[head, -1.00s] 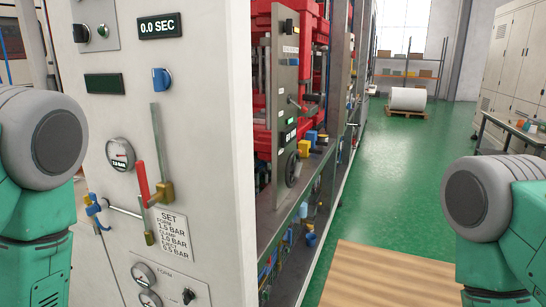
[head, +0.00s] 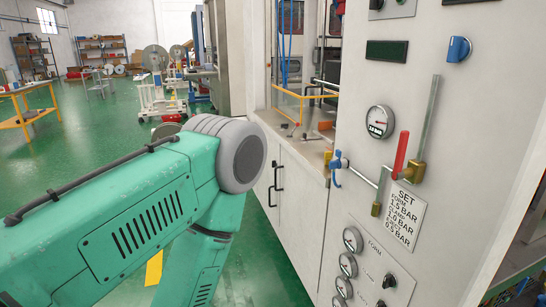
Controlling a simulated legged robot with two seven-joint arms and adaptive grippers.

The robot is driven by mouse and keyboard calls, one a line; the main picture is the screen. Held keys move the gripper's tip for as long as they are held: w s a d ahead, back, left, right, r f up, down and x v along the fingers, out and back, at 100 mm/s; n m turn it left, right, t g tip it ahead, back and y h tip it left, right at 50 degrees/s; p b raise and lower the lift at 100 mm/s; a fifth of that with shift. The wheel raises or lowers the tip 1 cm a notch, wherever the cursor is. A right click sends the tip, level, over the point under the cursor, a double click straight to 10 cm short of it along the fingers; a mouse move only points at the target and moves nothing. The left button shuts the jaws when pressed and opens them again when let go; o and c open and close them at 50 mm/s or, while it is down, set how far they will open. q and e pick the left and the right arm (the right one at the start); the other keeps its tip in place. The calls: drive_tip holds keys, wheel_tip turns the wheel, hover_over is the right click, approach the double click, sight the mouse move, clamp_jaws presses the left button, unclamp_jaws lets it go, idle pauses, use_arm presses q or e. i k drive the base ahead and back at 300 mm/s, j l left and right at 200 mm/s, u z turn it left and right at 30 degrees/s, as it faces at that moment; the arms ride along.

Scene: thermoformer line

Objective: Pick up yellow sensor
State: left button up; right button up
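I cannot make out a yellow sensor for certain in the head view. Small items, too small to identify, sit on the machine's ledge (head: 310,147), near a yellow frame (head: 303,104) in the opening. An orange block (head: 326,126) is at the right end of that opening. My green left arm comes in from the left and covers part of the view, but its gripper is not in the picture. My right gripper is not in view either.
A white control panel (head: 372,190) with gauges, a red-handled lever (head: 401,152) and blue valves stands close at right. Cabinet doors (head: 285,185) with black handles are below the ledge. An orange table (head: 25,110) and shelves (head: 101,52) stand far left. Green floor (head: 80,150) is open there.

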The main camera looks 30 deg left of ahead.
sight(328, 155)
drive_tip(key=u, duration=0.55)
drive_tip(key=i+j+z, duration=0.15)
drive_tip(key=j, duration=0.25)
drive_tip(key=i+j+z, duration=0.15)
drive_tip(key=j, duration=0.3)
drive_tip(key=j+z, duration=0.15)
drive_tip(key=j, duration=0.25)
drive_tip(key=z, duration=0.45)
drive_tip(key=i+j+z, duration=0.15)
drive_tip(key=j+z, duration=0.2)
drive_tip(key=i+j+z, duration=0.15)
drive_tip(key=j+z, duration=0.95)
drive_tip(key=i+j, duration=0.05)
drive_tip(key=j, duration=0.05)
